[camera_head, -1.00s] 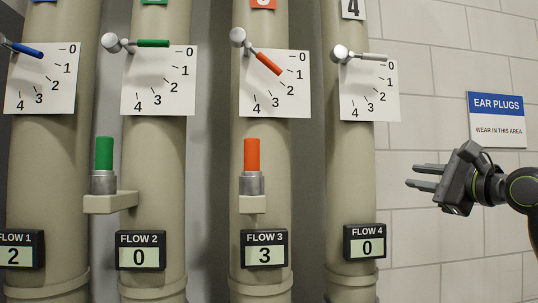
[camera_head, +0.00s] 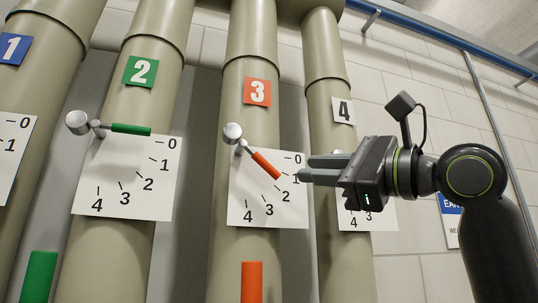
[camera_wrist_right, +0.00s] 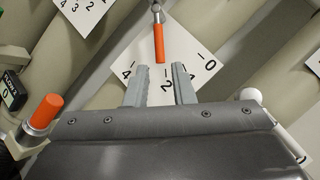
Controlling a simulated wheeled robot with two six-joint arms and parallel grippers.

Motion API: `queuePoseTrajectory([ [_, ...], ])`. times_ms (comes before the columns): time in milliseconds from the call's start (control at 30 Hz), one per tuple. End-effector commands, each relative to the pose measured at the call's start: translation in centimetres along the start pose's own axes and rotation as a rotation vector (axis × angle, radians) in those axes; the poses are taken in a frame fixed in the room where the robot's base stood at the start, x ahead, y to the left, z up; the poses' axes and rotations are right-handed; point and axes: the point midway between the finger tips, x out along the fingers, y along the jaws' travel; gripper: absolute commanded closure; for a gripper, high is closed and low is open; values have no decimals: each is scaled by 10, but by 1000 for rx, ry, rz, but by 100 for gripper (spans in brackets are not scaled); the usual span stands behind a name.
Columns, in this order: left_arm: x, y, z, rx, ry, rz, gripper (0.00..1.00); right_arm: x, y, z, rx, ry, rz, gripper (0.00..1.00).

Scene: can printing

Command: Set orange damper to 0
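The orange damper handle (camera_head: 265,165) is on pipe 3, in front of a white dial card (camera_head: 245,200). It slants down to the right, roughly toward the 2 mark. It also shows in the wrist view (camera_wrist_right: 158,44), near the top middle. My right gripper (camera_head: 304,168) is open and empty, just right of the handle at the card's right edge. In the wrist view, the handle's end lies in line with the gap between the fingers (camera_wrist_right: 159,67), just ahead of the tips. The fingers do not close on it. My left gripper is out of view.
The green damper handle (camera_head: 131,128) on pipe 2 lies near 0. The upright orange (camera_head: 251,282) and green (camera_head: 42,277) handles show lower down. Pipe 4's card (camera_head: 383,218) is partly hidden behind my right gripper.

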Motion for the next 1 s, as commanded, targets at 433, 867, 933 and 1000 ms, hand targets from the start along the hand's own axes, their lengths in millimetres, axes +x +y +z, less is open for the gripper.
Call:
queuePoseTrajectory([
  [433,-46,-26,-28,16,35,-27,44,86,-2,2,3,0,1,78],
  [867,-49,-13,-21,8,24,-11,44,99,0,-1,-1,1,-1,78],
  [933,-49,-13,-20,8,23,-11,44,99,0,-1,-1,1,-1,80],
  [1000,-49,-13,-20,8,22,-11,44,98,0,0,-1,1,-1,89],
])
